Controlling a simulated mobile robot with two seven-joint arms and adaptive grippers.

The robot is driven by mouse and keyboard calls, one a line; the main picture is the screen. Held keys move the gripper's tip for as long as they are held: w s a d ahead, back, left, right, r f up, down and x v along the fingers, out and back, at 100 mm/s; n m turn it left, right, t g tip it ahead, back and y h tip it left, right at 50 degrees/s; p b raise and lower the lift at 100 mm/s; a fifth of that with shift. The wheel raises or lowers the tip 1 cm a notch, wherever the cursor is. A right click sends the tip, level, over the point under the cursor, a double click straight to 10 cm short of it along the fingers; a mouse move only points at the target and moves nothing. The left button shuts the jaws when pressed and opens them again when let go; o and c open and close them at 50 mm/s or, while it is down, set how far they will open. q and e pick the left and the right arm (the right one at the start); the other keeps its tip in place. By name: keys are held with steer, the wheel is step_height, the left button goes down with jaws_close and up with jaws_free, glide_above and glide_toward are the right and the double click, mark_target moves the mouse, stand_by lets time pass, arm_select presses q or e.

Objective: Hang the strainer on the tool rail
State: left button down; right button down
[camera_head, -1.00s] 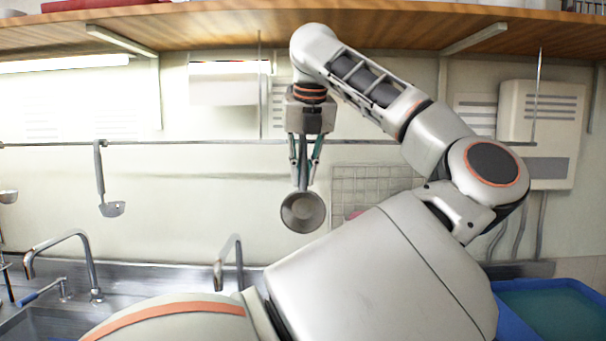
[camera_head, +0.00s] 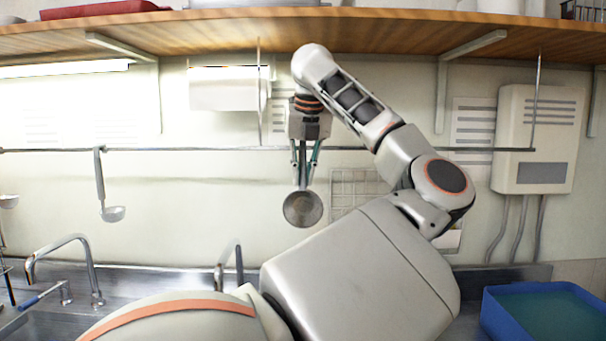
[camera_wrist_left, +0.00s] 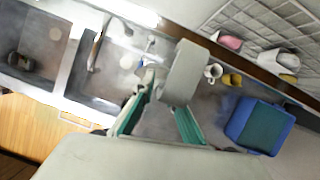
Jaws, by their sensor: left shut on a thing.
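The strainer (camera_head: 303,209), a round grey metal bowl on a handle, points bowl-down in the head view. My left gripper (camera_head: 304,165) is shut on its handle from above. The tool rail (camera_head: 400,149) is a thin bar running across the wall. The gripper overlaps the rail in the picture, and the bowl shows below it. I cannot tell the gap between handle and rail, and the handle's top is hidden by the gripper. In the left wrist view, the teal fingers (camera_wrist_left: 160,120) flank a grey part. My right gripper is not in view.
A ladle (camera_head: 104,190) hangs on the rail to the left. A wooden shelf (camera_head: 400,35) runs above. A wire grid (camera_head: 352,190) is right of the strainer. Below are a faucet (camera_head: 72,242) and a blue tub (camera_head: 490,310). The rail looks clear between ladle and gripper.

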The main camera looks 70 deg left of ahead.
arm_select(q)
steer(key=shift+w+a, duration=0.2)
steer(key=shift+a, duration=0.45)
steer(key=shift+w+a+p, duration=0.25)
steer(key=shift+a+p, duration=0.3)
steer(key=shift+a+f, duration=0.15)
steer(key=shift+a, duration=0.05)
steer(key=shift+f+b, duration=0.45)
steer(key=shift+b, duration=0.1)
steer(key=shift+f, duration=0.25)
steer(key=shift+f+b, duration=0.2)
steer(key=shift+b, duration=0.15)
steer(key=shift+w+f, duration=0.1)
steer(key=shift+f, duration=0.25)
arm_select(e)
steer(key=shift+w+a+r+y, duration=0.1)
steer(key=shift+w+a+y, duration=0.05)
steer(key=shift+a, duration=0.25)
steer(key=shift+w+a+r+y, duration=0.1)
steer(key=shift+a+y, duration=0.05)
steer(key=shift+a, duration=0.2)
